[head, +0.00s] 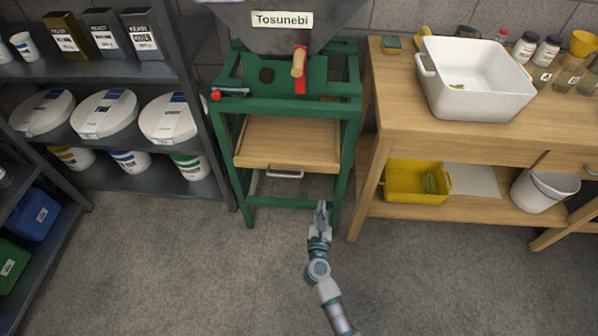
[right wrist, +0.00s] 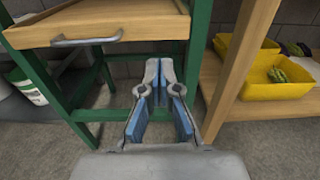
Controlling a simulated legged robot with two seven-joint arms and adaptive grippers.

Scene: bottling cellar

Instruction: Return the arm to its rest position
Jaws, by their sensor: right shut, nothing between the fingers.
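My right gripper (head: 320,208) is in front of the green stand (head: 228,160), below its wooden drawer (head: 287,142). In the right wrist view the right gripper (right wrist: 158,72) points at the lower part of the stand, its fingertips close together with nothing between them. The drawer's metal handle (right wrist: 87,40) is up and to the left of the fingers, apart from them. The drawer front (right wrist: 110,22) also shows there. My left gripper does not show in either view.
A wooden table (head: 385,95) with a white basin (head: 480,100) stands right of the stand. A yellow bin (head: 415,198) and a white bucket (head: 540,192) sit on its lower shelf. A dark shelf (head: 150,192) with tubs stands left. The grey floor (head: 190,270) in front is clear.

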